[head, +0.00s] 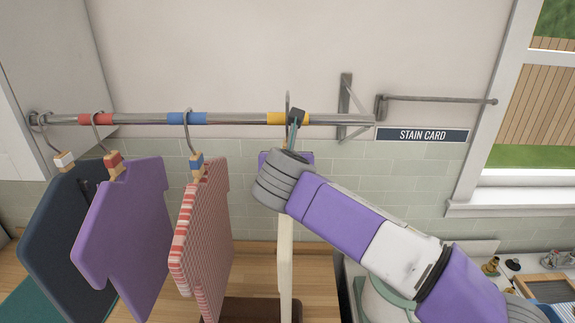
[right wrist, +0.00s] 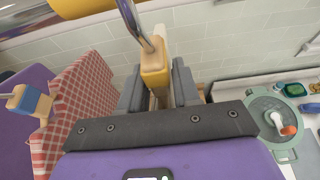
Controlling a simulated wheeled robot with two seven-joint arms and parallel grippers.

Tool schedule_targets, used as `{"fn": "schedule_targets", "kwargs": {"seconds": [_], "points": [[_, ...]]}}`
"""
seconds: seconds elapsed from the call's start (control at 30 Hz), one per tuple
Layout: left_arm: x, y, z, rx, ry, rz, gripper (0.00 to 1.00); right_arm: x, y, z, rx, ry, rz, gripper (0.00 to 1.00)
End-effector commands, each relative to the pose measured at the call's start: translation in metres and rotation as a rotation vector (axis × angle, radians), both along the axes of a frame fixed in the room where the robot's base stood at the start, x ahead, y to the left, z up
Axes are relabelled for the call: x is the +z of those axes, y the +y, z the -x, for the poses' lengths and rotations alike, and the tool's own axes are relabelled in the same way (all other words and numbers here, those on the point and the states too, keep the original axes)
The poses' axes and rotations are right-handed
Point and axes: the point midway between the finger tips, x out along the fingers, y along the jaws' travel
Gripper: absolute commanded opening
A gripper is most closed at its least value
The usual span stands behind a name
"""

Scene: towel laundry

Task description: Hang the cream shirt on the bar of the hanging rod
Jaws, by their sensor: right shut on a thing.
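The cream shirt (head: 286,260) hangs edge-on below my right wrist in the head view, a thin pale strip. Its hanger's metal hook (head: 288,99) rises above the bar (head: 240,118) at the yellow band (head: 275,118); I cannot tell whether it rests on the bar. In the right wrist view, my right gripper (right wrist: 157,88) is shut on the hanger's wooden neck block (right wrist: 154,62), with a grey finger on each side. The hook wire (right wrist: 135,22) runs up beside the yellow band. My right wrist hides the block in the head view. My left gripper is out of view.
A dark shirt (head: 60,240), a purple shirt (head: 125,235) and a red checked shirt (head: 205,235) hang left of the cream one. A wall bracket (head: 345,105) and the STAIN CARD sign (head: 422,135) are to the right. A wooden counter (head: 255,265) lies below.

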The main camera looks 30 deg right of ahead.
Motion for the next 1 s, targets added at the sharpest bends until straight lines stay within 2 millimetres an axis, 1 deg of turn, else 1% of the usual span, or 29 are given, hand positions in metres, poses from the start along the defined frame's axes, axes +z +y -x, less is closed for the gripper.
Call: {"fn": "schedule_targets", "kwargs": {"seconds": [0.1,0.2,0.5,0.93,0.97,1.0], "points": [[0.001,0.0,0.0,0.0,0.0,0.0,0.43,0.001,-0.006,-0.008,-0.003,-0.001,0.001,0.0],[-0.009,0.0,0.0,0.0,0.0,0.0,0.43,-0.011,-0.005,-0.007,-0.001,-0.002,0.001,0.0],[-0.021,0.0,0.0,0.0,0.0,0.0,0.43,-0.027,-0.005,-0.007,0.0,-0.002,0.0,0.0],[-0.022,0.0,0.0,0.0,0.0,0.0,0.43,-0.029,-0.005,-0.006,0.0,-0.002,0.0,0.0],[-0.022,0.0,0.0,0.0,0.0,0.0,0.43,-0.029,-0.005,-0.006,0.0,-0.002,0.0,0.36],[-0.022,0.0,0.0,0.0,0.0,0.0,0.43,-0.029,-0.005,-0.006,0.0,-0.002,0.0,0.42]]}}
